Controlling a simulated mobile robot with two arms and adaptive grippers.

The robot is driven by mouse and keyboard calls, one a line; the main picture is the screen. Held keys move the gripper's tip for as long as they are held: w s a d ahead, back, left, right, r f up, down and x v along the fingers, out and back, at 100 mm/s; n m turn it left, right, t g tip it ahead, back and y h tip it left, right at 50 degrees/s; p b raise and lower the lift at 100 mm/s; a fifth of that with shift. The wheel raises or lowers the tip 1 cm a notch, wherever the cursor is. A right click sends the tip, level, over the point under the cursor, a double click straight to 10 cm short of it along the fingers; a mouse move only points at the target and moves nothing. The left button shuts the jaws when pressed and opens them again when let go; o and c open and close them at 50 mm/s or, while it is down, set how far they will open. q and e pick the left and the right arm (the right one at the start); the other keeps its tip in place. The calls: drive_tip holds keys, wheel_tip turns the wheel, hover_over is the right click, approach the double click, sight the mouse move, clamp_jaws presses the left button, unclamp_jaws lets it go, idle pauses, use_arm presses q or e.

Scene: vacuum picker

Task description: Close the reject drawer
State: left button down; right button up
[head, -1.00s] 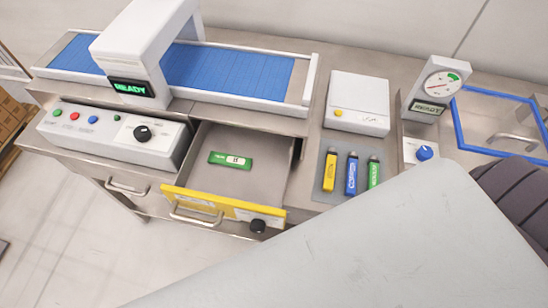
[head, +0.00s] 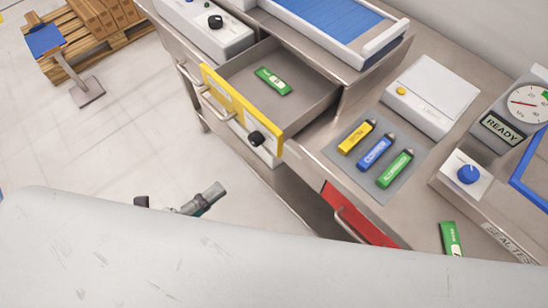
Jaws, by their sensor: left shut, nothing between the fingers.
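The reject drawer, with a yellow front (head: 240,112), stands open from the steel bench. A green labelled stick (head: 273,81) lies inside on its bare floor. The front carries a metal handle (head: 214,104) and a black knob (head: 256,138) sits near its right end. My left gripper (head: 205,198) shows small, in front of the bench and below the drawer front in the picture. It is shut and empty, apart from the drawer. My pale body covers the bottom of the view and hides most of the arm. My right gripper is not in view.
A red panel with a handle (head: 358,215) is on the bench front, right of the drawer. Yellow, blue and green sticks lie on a grey mat (head: 376,188). A pallet with boxes (head: 95,25) and a blue-topped stand (head: 45,42) are at back left. The floor between is clear.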

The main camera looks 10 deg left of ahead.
use_arm(q)
drive_tip(key=p, duration=0.2)
approach(273, 145)
drive_tip(key=p+x, duration=0.1)
drive_tip(key=x, duration=0.2)
drive_tip(key=p+x, duration=0.1)
drive_tip(key=x, duration=0.2)
drive_tip(key=shift+w+d+r+p, duration=0.1)
drive_tip(key=shift+r+p, duration=0.15)
drive_tip(key=shift+p, duration=0.05)
drive_tip(key=shift+w+d+f, duration=0.15)
drive_tip(key=shift+w+d, duration=0.25)
drive_tip(key=shift+w, duration=0.05)
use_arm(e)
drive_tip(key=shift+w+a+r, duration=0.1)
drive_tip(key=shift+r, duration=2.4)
